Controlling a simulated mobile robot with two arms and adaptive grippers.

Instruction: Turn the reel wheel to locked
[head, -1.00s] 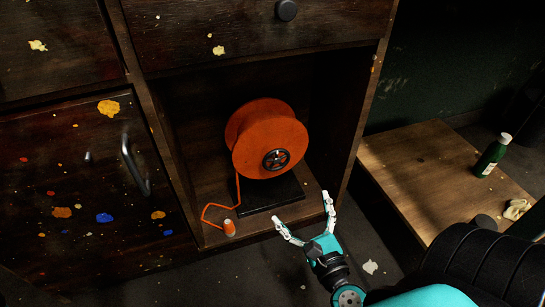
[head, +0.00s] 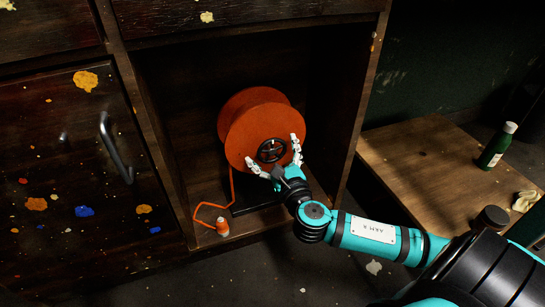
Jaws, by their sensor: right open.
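The orange reel (head: 246,128) stands on a dark base (head: 246,203) inside the open cabinet compartment. Its small black spoked wheel (head: 271,150) sits at the middle of the reel's front face. My right gripper (head: 275,154) is open, with one finger at the lower left of the wheel and the other at its right. I cannot tell whether the fingers touch the wheel. An orange cord (head: 213,205) runs from the reel to an orange and white end piece (head: 222,227) on the compartment floor. My left gripper is not in view.
The compartment's right wall (head: 349,110) stands close to my right arm. A cabinet door with a metal handle (head: 115,148) is on the left. A low wooden table (head: 420,165) at right holds a green bottle (head: 497,146) and a crumpled pale item (head: 525,201).

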